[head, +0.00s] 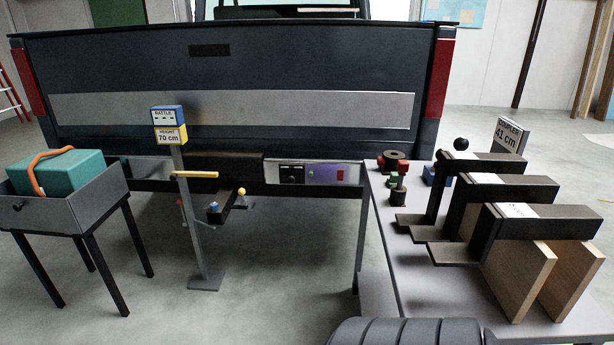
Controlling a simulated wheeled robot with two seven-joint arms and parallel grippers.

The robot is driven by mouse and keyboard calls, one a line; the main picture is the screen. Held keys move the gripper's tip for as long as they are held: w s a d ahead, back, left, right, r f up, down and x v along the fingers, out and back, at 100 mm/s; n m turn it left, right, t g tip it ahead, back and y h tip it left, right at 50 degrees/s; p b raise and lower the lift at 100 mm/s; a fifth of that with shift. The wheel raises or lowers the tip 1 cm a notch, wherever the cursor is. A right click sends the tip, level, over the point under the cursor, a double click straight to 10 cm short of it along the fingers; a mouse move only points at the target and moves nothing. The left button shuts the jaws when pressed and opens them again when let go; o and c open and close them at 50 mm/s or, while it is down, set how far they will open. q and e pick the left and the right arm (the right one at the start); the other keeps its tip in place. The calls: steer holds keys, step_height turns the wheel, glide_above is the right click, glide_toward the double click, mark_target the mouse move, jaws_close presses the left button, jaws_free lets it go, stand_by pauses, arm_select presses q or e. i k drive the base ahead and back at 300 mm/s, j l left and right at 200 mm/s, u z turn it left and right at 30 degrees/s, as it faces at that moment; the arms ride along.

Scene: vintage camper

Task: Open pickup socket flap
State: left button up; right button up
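The dark pickup tailgate (300,60) stands upright across the back, with a pale stripe. Below its right half, at bumper height, is a small light panel (341,173) with a black socket unit (292,172), a red dot, a purple area and a green mark. The socket's flap is too small to make out clearly, and I cannot tell whether it is shut. Neither of my grippers shows in the head view.
A grey post with "70 cm" sign (170,135) and yellow arm (195,175) stands left of the panel. A tray table (75,208) holds a teal box at left. A grey bench (392,255) with brackets and wooden boards stands at right.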

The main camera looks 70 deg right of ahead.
mark_target(290, 175)
steer(key=i+l+z, duration=0.15)
steer(key=i+z, duration=0.25)
steer(key=i+l+z, duration=0.1)
steer(key=z, duration=0.3)
steer(key=i+j+z, duration=0.1)
steer(key=i+z, duration=0.3)
steer(key=i+j+z, duration=0.1)
steer(key=i+z, duration=0.15)
steer(key=z, duration=0.2)
